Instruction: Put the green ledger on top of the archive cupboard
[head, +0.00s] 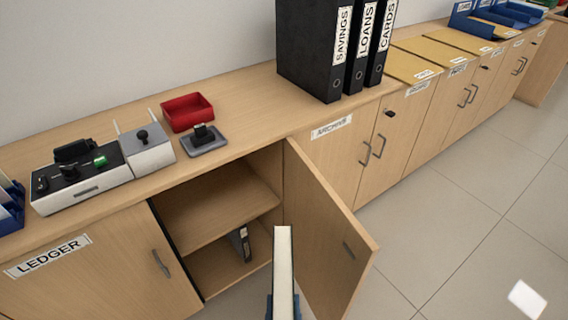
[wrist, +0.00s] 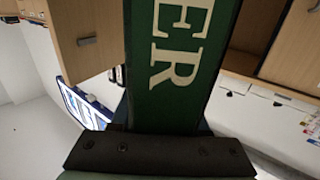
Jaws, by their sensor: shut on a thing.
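My gripper (head: 283,306) is shut on the green ledger (wrist: 178,65), low in the middle of the head view. The ledger stands upright there, showing mostly its pale page edge (head: 284,258). In the wrist view its green cover with the pale letters "ER" fills the middle, above a dark bar of my gripper. The archive cupboard (head: 335,160), marked by a label on its front edge, is beyond the ledger, up and to the right. Black binders marked SAVINGS, LOANS and CARDS (head: 335,50) stand on the top near it. The ledger is apart from the cupboard top.
An open cupboard door (head: 325,235) juts out beside the ledger. The open cupboard (head: 215,205) holds a dark binder (head: 240,243) below its shelf. A red tray (head: 187,112), a stamp and a grey device stand left on the top. Bare top (head: 262,105) lies left of the binders.

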